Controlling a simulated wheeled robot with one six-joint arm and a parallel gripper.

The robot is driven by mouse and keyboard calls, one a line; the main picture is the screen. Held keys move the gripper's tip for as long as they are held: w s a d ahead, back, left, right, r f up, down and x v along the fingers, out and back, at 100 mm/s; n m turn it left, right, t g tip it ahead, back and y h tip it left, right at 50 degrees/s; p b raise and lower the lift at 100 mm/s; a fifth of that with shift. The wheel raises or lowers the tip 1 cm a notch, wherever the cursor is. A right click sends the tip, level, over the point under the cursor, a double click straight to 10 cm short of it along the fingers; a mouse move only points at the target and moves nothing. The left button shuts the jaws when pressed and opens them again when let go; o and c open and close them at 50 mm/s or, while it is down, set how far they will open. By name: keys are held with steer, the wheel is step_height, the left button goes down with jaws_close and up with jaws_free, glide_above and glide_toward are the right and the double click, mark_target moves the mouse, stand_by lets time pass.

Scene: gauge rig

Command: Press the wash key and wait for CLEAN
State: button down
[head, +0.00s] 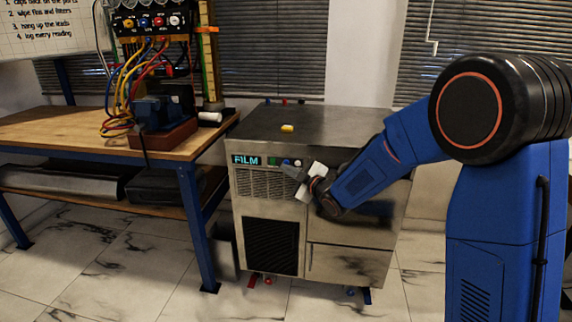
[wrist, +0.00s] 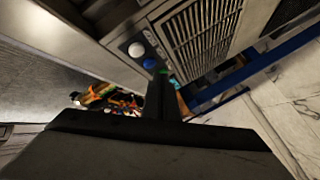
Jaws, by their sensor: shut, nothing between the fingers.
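The steel machine (head: 270,215) has a lit display (head: 246,160) on its upper front, reading FILM. To the display's right is a row of round keys; a green key (head: 273,162) shows there. In the wrist view the row shows a white key (wrist: 136,49), a blue key (wrist: 150,62) and a green key (wrist: 163,71). I cannot read any key labels. My gripper (head: 287,170) is shut and empty in front of the key row. In the wrist view its fingertips (wrist: 161,80) appear close to the green key; I cannot tell whether they touch it.
A yellow object (head: 287,128) lies on the machine's top. A wooden bench (head: 60,131) with cables and a rig stands at left, close to the machine. A vent grille (wrist: 205,35) lies beside the keys. Tiled floor in front is clear.

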steer(key=shift+w, duration=0.2)
steer(key=shift+w, duration=0.2)
steer(key=shift+w+d, duration=0.1)
steer(key=shift+w, duration=0.3)
stand_by(0.9)
steer(key=shift+s, duration=0.8)
steer(key=shift+s, duration=0.1)
steer(key=s, duration=0.4)
steer(key=shift+s+a, duration=0.4)
stand_by(0.6)
